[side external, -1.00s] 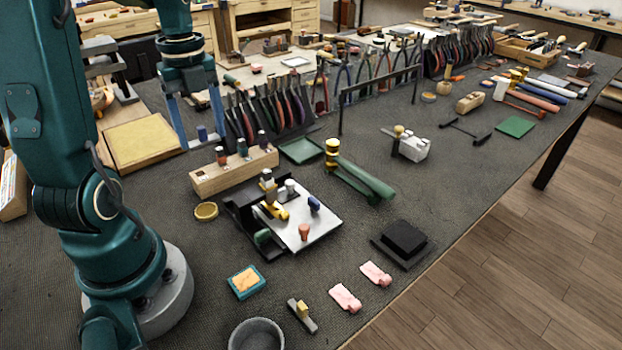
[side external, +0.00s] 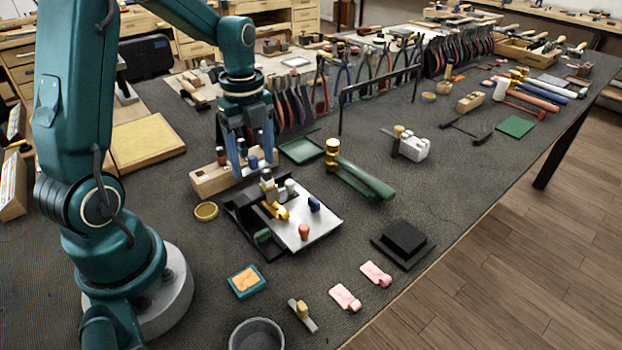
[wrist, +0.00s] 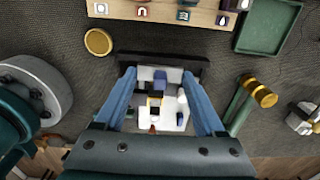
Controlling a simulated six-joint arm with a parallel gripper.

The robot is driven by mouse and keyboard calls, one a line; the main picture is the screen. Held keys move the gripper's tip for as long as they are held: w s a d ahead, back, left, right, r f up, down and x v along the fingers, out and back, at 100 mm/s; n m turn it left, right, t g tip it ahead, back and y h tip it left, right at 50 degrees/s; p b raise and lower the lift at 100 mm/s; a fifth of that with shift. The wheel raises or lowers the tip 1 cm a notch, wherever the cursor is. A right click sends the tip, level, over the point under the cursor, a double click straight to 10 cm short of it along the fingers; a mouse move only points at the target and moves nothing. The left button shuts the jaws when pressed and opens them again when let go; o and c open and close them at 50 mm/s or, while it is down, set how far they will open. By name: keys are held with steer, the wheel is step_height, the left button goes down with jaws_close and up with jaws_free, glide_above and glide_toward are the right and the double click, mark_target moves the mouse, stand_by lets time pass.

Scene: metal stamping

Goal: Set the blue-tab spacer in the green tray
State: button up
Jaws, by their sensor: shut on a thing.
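My gripper (side external: 250,163) is shut on the blue-tab spacer (side external: 253,161), held in the air in front of the wooden block. In the wrist view its blue tab (wrist: 160,76) shows between my fingertips (wrist: 159,72); the fingers hide the spacer's ends. The green tray (side external: 302,151) is a shallow, empty, rimmed square on the bench, right of my gripper in the side view. In the wrist view the tray (wrist: 268,27) is at the upper right, apart from the spacer.
The wooden block (side external: 208,182) with several pegs stands close behind my gripper. A metal plate fixture (side external: 310,232) with knobs sits in front. A green-handled tool with a brass knob (side external: 332,147) lies right of the tray. The plier rack (side external: 290,108) stands behind.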

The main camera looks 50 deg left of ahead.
steer(key=shift+w+d+f, duration=0.55)
steer(key=shift+w+d, duration=0.1)
steer(key=shift+w, duration=0.05)
steer(key=shift+d+f, duration=0.1)
steer(key=shift+f, duration=0.15)
step_height(320, 180, down, 3)
steer(key=shift+f, duration=0.15)
steer(key=o, duration=1.5)
